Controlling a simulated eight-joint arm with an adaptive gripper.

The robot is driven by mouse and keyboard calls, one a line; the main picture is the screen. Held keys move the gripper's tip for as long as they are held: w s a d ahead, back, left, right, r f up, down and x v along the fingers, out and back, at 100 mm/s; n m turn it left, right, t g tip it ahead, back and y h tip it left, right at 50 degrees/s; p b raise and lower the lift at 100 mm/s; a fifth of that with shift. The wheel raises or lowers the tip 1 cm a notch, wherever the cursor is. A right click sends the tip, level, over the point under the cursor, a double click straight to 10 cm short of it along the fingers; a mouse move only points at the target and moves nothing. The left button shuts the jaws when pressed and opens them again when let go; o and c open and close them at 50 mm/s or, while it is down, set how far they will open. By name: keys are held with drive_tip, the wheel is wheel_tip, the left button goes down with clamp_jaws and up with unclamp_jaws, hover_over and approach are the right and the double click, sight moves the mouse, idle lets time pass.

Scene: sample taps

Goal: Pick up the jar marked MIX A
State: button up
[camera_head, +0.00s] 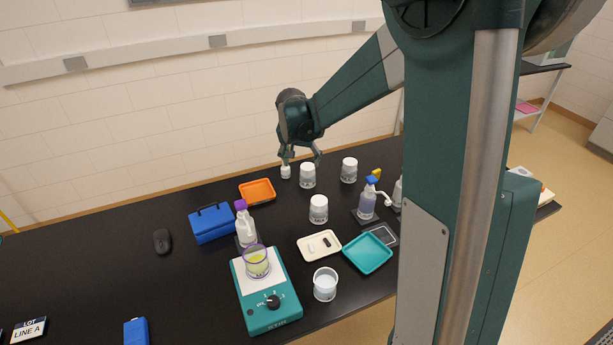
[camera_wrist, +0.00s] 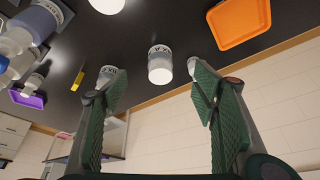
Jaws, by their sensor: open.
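A white-lidded jar (camera_wrist: 160,66) stands between my open fingertips in the wrist view, beyond them. Its label is upside down there and seems to end in A; I cannot read it fully. It appears to be the jar (camera_head: 308,176) just below my gripper (camera_head: 302,161) in the head view. My gripper (camera_wrist: 158,80) is open and empty, above the table's back part. Another jar (camera_head: 349,170) stands to the right; in the wrist view (camera_wrist: 106,74) the left finger partly covers it. A third jar (camera_head: 318,209) stands nearer the front, its label unreadable.
A small white container (camera_head: 286,172) stands left of the jar below my gripper. An orange tray (camera_head: 257,191) lies further left. Spray bottles (camera_head: 367,202), a cream tray (camera_head: 319,246) and a teal tray (camera_head: 367,253) are in front. The wall is behind the table.

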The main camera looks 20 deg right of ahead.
sight(305, 169)
drive_tip(key=w+d+f, duration=0.1)
drive_tip(key=w+f, duration=0.1)
drive_tip(key=f, duration=0.1)
drive_tip(key=w+d+f+m, duration=0.1)
drive_tip(key=w+f, duration=0.2)
drive_tip(key=w+d+f+m+g, duration=0.1)
drive_tip(key=w+d+f, duration=0.1)
drive_tip(key=f, duration=0.1)
drive_tip(key=shift+w+f+h+p, duration=0.25)
drive_tip(key=shift+f+h+p, duration=0.05)
drive_tip(key=shift+f, duration=0.05)
drive_tip(key=shift+x, duration=1.3)
drive_tip(key=shift+f, duration=0.15)
drive_tip(key=shift+x, duration=2.45)
drive_tip(key=shift+d, duration=0.15)
drive_tip(key=c, duration=1)
